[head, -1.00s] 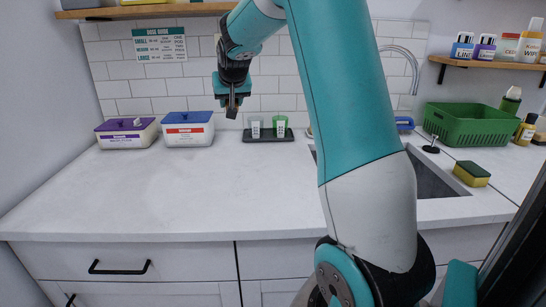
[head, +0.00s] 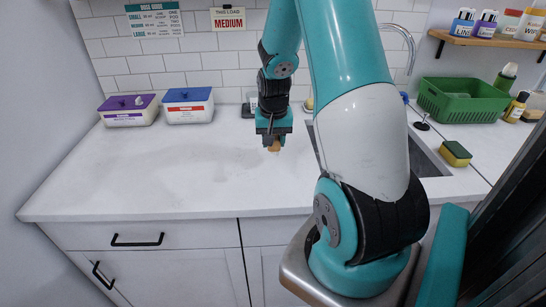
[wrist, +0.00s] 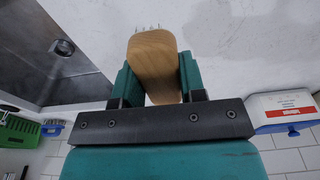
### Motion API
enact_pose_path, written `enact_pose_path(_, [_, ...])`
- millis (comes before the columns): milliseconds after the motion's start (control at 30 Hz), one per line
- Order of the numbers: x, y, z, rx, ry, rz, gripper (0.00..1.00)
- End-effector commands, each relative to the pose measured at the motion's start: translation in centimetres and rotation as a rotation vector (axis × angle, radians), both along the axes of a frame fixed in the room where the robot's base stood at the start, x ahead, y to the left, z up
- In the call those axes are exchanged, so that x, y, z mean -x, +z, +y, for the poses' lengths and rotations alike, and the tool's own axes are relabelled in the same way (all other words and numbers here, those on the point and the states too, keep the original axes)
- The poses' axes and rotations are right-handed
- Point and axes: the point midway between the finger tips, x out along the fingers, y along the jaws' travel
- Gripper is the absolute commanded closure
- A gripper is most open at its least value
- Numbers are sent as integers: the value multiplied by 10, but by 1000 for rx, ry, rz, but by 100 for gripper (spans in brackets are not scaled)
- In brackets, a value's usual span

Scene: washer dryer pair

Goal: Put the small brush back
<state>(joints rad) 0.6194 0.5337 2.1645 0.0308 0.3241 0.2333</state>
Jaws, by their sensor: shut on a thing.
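The small brush (wrist: 152,68) has a pale wooden body, with a few thin bristles showing at its far end in the wrist view. My gripper (wrist: 152,88) is shut on its wooden body, one teal finger on each side. In the head view, my gripper (head: 272,138) hangs over the middle of the white counter, and the brush (head: 273,149) shows as a small tan piece below the fingers. It appears held above the counter; the exact gap cannot be told.
A purple-lidded box (head: 129,110) and a blue-lidded box (head: 188,105) stand at the back left. The sink (head: 425,160), a yellow-green sponge (head: 456,153) and a green basket (head: 462,100) are on the right. The counter's left and front (head: 150,180) are clear. My arm hides part of the back.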

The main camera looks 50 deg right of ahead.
Motion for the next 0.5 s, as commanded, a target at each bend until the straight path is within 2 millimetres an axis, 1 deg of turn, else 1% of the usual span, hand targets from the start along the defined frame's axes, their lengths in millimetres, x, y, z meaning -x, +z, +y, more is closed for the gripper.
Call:
enact_pose_path(33, [1, -10, 1, -3, 0, 4, 88])
enact_pose_path(100, [0, -21, 0, -2, 0, 3, 88])
enact_pose_path(267, [0, -34, 0, -1, 0, 1, 88])
enact_pose_path(400, [0, -55, 0, -2, 0, 3, 88])
enact_pose_path(500, [0, -66, 0, -1, 1, 1, 88])
